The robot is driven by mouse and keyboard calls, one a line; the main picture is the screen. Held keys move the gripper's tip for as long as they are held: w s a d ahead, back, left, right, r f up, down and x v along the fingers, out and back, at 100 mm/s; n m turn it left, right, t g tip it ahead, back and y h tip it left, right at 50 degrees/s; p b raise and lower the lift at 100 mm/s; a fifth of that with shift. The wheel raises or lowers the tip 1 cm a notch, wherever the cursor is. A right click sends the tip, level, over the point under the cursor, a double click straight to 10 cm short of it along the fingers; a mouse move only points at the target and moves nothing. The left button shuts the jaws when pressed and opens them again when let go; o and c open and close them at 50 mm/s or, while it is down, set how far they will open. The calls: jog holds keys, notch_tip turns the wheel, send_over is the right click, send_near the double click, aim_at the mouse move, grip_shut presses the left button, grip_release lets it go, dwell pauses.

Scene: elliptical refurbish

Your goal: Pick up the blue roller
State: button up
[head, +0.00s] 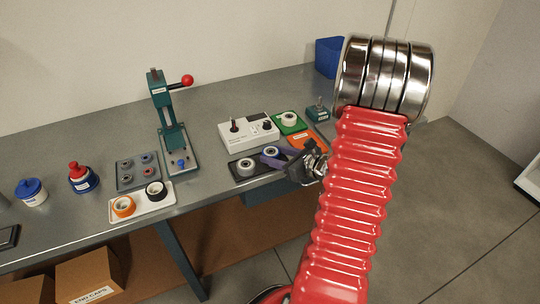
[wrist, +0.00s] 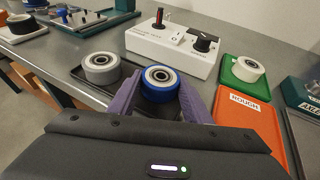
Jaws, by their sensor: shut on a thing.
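The blue roller (wrist: 160,84), a blue ring with a pale face and a dark centre bearing, sits between the purple fingers of my gripper (wrist: 160,100) in the wrist view. The fingers are shut on its two sides. In the head view the roller (head: 270,152) shows at the right end of a black tray (head: 236,164), with my gripper (head: 277,160) reaching in from the right. Whether the roller still touches the tray is not clear.
A grey roller (wrist: 100,66) stands just left on the tray. A white control box (wrist: 174,46) with knobs is behind. A green tray (wrist: 246,76) with a white roller (wrist: 247,68) and an orange tray (wrist: 255,115) marked ROUGH lie right. A teal press (head: 172,130) stands left.

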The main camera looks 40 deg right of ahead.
aim_at(275, 154)
jog(key=shift+r, duration=0.15)
notch_tip(275, 154, up, 10)
jog(key=shift+f, duration=0.15)
dwell(0.6)
jog(key=shift+s, duration=0.1)
dwell(0.5)
